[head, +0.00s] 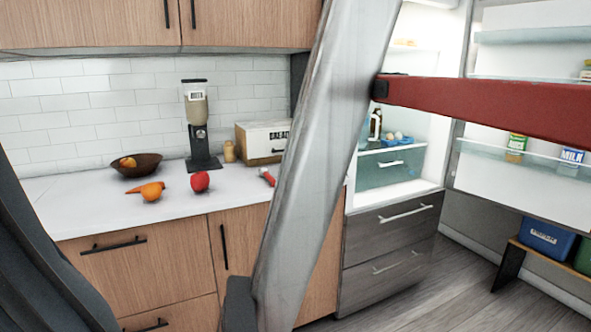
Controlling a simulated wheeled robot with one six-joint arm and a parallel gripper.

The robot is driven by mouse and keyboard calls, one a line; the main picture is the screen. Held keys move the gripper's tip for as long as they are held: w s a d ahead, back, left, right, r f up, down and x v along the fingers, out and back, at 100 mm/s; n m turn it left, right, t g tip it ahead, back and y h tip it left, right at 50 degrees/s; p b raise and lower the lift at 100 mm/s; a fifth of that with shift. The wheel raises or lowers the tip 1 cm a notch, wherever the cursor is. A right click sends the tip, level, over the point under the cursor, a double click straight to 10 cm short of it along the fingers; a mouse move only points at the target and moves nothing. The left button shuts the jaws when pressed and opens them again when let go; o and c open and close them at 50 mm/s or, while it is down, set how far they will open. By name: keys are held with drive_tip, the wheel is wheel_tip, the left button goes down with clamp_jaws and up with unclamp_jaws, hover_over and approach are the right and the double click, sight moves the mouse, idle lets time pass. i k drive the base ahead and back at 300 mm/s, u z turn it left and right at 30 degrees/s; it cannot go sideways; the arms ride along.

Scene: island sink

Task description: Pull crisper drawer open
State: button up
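The crisper drawer (380,178) is a pale bluish, see-through front with a small light handle (391,163), low inside the lit, open fridge right of centre. It looks shut. My grey arm link crosses the picture in front of the area left of the fridge, and a red bar, which seems to be part of my arm, crosses above the drawer. My gripper is not in view, so its state and its distance from the drawer do not show.
The fridge door (500,185) stands open at right, with jars and a carton on its shelves. Eggs and a dark bottle (375,125) stand above the crisper. Two grey drawers (390,235) are shut below. A counter (100,205) with fruit is at left. Floor is free in front.

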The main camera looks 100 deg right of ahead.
sight(364, 160)
drive_tip(key=z, duration=4.05)
drive_tip(key=i, duration=1.25)
drive_tip(key=z, duration=0.3)
